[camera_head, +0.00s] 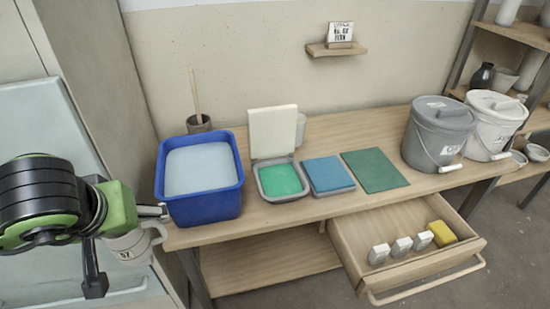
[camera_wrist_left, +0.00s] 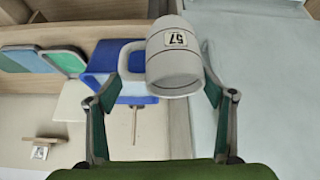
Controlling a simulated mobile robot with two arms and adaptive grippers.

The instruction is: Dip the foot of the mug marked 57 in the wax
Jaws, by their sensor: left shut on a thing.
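The white mug marked 57 (camera_head: 128,246) hangs in my left gripper (camera_head: 130,240) at the left, beside the table's left end. Its handle points right, toward the blue tub. In the left wrist view the mug (camera_wrist_left: 172,68) sits between the two fingers of my left gripper (camera_wrist_left: 165,90), with its 57 label facing the camera. A grey tray with green content (camera_head: 283,180) stands on the table with its pale lid (camera_head: 273,132) raised; I cannot tell for certain that this is the wax. My right gripper is not in view.
A blue tub (camera_head: 212,207) of pale liquid stands at the table's left end, between mug and green tray. A blue pad (camera_head: 328,175), a green mat (camera_head: 375,170) and two lidded buckets (camera_head: 440,133) are farther right. An open drawer (camera_head: 400,278) juts out in front.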

